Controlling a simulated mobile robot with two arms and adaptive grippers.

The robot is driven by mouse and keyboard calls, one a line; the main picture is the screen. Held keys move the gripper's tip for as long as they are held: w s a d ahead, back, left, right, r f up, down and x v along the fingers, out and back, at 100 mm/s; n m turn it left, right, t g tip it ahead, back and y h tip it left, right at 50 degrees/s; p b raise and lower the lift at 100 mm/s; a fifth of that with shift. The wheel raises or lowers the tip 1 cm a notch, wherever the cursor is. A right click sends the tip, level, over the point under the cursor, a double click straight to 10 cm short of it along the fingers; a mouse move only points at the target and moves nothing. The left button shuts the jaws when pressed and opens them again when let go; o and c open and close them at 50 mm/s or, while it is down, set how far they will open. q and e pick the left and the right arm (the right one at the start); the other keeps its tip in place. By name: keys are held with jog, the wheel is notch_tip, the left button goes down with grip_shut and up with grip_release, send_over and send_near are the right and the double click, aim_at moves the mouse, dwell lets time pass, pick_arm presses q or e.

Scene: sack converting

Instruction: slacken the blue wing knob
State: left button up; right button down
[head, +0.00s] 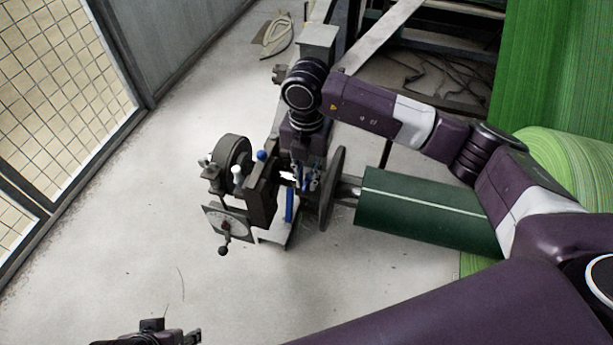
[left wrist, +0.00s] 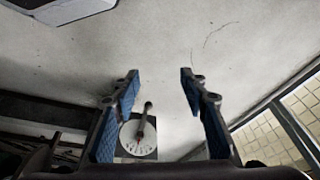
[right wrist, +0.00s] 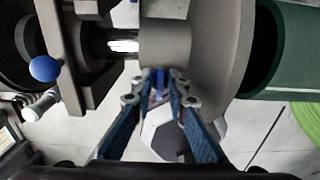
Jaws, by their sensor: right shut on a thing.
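The blue wing knob (right wrist: 159,77) sits under the grey collar of the shaft in the right wrist view. My right gripper (right wrist: 162,91) is shut on it, one fingertip on each side, so only a small part of the knob shows. In the head view my right gripper (head: 300,183) reaches down beside the round flange, and I cannot make out the knob there. My left gripper (left wrist: 160,76) is open and empty. In the head view the left gripper (head: 175,337) is at the bottom edge, well apart from the machine.
A blue ball knob (right wrist: 46,68) and a white-tipped handle (right wrist: 40,105) are left of my right gripper. The flange (head: 332,188) and green roller (head: 425,212) stand to its right. A dial plate (head: 225,224) with a crank faces the front. The floor at left is clear.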

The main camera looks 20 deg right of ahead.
jog(key=shift+n, duration=0.3)
